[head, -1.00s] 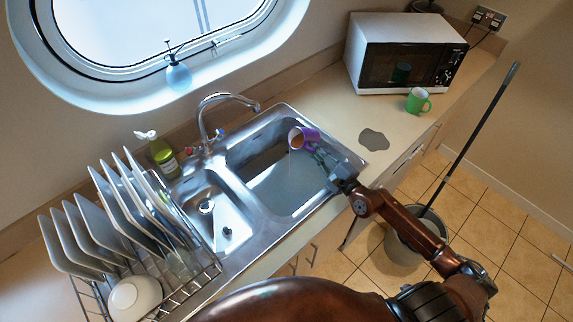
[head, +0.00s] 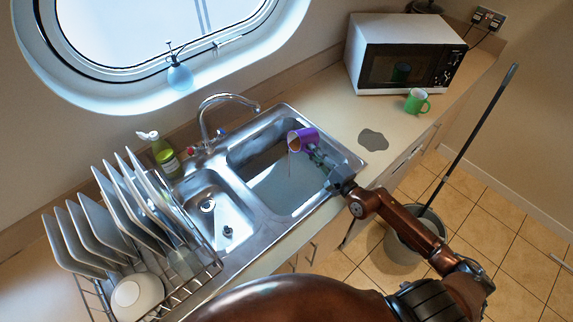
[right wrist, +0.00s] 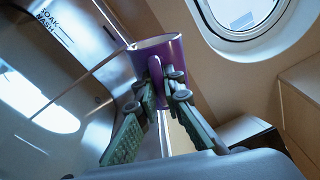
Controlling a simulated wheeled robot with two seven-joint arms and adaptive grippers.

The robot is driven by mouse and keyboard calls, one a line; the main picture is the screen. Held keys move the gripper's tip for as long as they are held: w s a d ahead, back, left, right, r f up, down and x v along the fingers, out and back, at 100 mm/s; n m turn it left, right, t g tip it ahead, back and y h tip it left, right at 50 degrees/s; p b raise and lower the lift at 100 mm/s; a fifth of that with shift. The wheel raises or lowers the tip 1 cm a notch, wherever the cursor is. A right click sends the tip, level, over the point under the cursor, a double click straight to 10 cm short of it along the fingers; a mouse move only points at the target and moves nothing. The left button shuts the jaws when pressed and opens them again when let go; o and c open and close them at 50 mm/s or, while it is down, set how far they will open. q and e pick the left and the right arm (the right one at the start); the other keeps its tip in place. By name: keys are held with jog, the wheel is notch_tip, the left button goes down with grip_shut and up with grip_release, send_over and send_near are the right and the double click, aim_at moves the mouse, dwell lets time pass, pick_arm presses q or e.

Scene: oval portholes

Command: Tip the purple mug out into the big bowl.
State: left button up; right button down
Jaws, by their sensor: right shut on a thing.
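The purple mug (head: 308,136) is held tilted over the big bowl (head: 268,190) of the sink, its mouth facing left with brownish contents showing. A thin stream falls from its rim into the big bowl. The mug also shows in the right wrist view (right wrist: 173,62), with a thin line of liquid leaving its rim. My right gripper (head: 318,155) is shut on the mug's handle; its fingers (right wrist: 165,92) close around it in the right wrist view. My left gripper is not in view.
The small bowl (head: 212,212) lies left of the big one, with the tap (head: 204,120) behind. A plate rack (head: 205,283) stands at left. A puddle (head: 373,140), green mug (head: 416,101) and microwave (head: 405,50) are on the counter at right. A mop stands in a bucket (head: 405,255).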

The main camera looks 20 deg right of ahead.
jog(key=shift+a+r+n+p, duration=0.3)
jog(key=shift+a+n+p, duration=0.1)
jog(key=shift+n+p, duration=0.1)
jog(key=shift+s+a+r+p, duration=0.1)
jog(key=shift+a+r+p, duration=0.1)
jog(key=shift+p, duration=0.1)
jog(key=shift+a+n, duration=0.1)
jog(key=shift+n, duration=0.2)
jog(key=shift+a+f+n, duration=0.15)
jog(key=shift+f+n, duration=0.3)
jog(key=shift+n, duration=0.15)
jog(key=shift+s+f, duration=0.1)
jog(key=shift+a+n, duration=0.15)
jog(key=shift+n, duration=0.25)
jog(key=shift+a+n+p, duration=0.1)
jog(key=shift+n+p, duration=0.2)
